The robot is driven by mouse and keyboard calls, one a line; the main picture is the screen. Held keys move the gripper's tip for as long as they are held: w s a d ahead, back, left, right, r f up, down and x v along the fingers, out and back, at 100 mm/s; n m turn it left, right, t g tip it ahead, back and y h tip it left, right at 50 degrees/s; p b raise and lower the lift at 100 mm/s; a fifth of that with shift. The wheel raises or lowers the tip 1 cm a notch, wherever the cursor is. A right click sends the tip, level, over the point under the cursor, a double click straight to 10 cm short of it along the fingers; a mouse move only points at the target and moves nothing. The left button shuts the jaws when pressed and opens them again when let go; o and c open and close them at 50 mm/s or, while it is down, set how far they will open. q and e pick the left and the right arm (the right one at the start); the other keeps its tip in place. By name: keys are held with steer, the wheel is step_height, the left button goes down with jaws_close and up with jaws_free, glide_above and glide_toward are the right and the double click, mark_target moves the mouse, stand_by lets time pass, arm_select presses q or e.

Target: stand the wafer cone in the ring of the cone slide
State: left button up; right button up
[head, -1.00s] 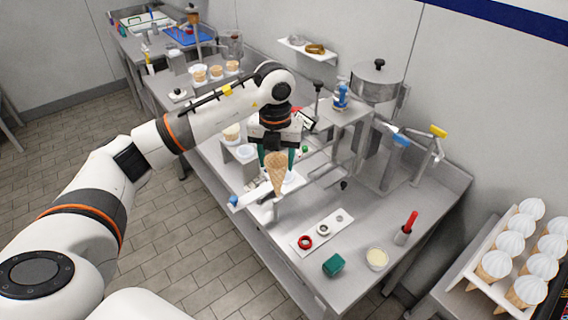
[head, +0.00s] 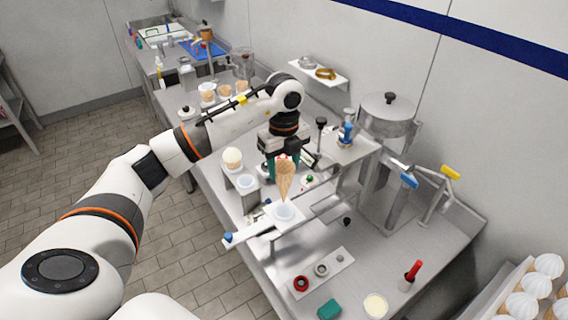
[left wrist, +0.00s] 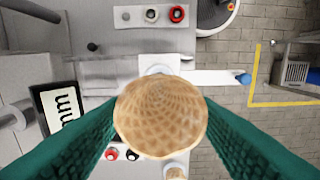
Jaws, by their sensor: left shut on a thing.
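The wafer cone (head: 285,182) is upright, tip down, between the teal fingers of my left gripper (head: 282,163), which is shut on it. In the left wrist view the cone (left wrist: 160,112) fills the middle and hides what lies beneath it. The cone slide (head: 256,230) is a pale strip with a blue knob at its outer end. Its whitish ring (head: 285,213) is right at the cone's tip in the head view; I cannot tell whether the tip is inside it. The ring (left wrist: 159,62) shows partly past the cone in the left wrist view. My right gripper is not in view.
A stand with a filled cone (head: 232,158) and a white cup (head: 246,181) is left of the slide. A plate with a red ring (head: 301,283), a green block (head: 329,309) and a cream tub (head: 375,306) lie in front. Metal machines stand behind on the right.

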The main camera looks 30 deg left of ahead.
mark_target(284, 200)
arm_select(q)
steer(key=shift+f+b, duration=0.6)
steer(key=shift+f, duration=0.3)
steer(key=shift+f+b, duration=0.65)
steer(key=shift+f, duration=0.35)
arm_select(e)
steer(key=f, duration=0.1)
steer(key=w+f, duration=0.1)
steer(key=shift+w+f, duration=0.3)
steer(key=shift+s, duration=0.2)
arm_select(q)
steer(key=shift+f, duration=0.2)
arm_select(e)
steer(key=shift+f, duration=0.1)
arm_select(q)
steer(key=shift+f+b, duration=3.2)
steer(key=shift+f, duration=1.3)
steer(key=shift+o, duration=1.1)
steer(key=o, duration=0.5)
steer(key=shift+o, duration=0.2)
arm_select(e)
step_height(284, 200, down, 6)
